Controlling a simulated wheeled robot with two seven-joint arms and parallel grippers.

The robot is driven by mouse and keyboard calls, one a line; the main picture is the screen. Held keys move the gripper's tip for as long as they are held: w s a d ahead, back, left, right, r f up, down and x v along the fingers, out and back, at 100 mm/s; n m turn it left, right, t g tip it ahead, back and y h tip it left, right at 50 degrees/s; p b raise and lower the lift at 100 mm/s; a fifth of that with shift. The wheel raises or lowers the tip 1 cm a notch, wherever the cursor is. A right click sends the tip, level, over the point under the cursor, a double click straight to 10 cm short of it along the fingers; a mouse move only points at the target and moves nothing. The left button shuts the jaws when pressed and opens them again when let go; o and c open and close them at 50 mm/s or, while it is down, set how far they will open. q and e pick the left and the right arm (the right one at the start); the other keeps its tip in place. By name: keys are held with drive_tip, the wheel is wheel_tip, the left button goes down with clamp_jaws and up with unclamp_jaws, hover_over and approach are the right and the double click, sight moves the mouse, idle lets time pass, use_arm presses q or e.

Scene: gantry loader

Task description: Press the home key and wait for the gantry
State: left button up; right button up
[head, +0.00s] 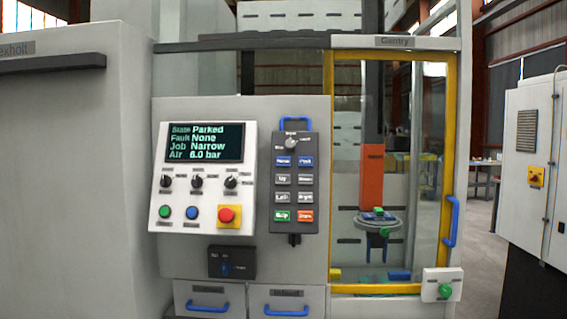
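A dark key pendant (294,188) hangs upright on the machine front under a blue handle. Its upper-left blue key, which appears to read Home (283,161), sits beside another blue key (306,161). The screen (205,143) reads State Parked, Fault None, Job Narrow, Air 6.0 bar. Behind the yellow-framed door, the gantry (372,178) shows as an orange upright with a round grey head below it, carrying blue and green parts. Neither of my grippers is in view.
Left of the pendant, a white panel holds several dark knobs, a green button (166,212), a blue button (192,213) and a red stop button (227,215). The door has a blue handle (452,222). Two drawers with blue handles lie below. A grey cabinet (530,170) stands right.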

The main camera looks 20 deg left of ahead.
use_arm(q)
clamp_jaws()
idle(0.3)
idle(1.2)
